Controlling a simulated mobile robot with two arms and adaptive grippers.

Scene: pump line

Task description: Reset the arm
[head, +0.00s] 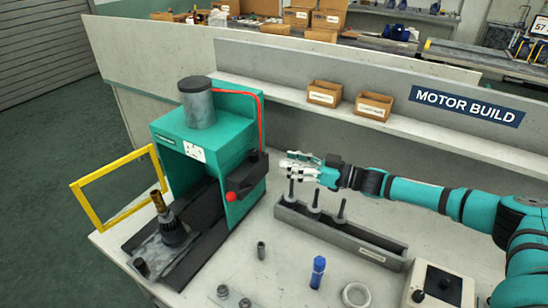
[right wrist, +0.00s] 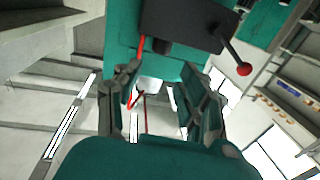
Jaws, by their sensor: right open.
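My right arm (head: 420,192) reaches in from the right side of the head view. Its gripper (head: 300,168) is open, points left and appears above the grey rack with the dark upright parts. In the right wrist view the two fingers (right wrist: 160,88) are spread apart with nothing held between them. Beyond them is the teal press (head: 205,135) with a black lever ending in a red ball (head: 231,196); the red ball also shows in the right wrist view (right wrist: 243,69). My left gripper is not in view.
A grey rack (head: 340,235) holds several dark upright parts. A yellow guard frame (head: 105,190) stands left of the press. Two cardboard bins (head: 374,105) sit on the shelf.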

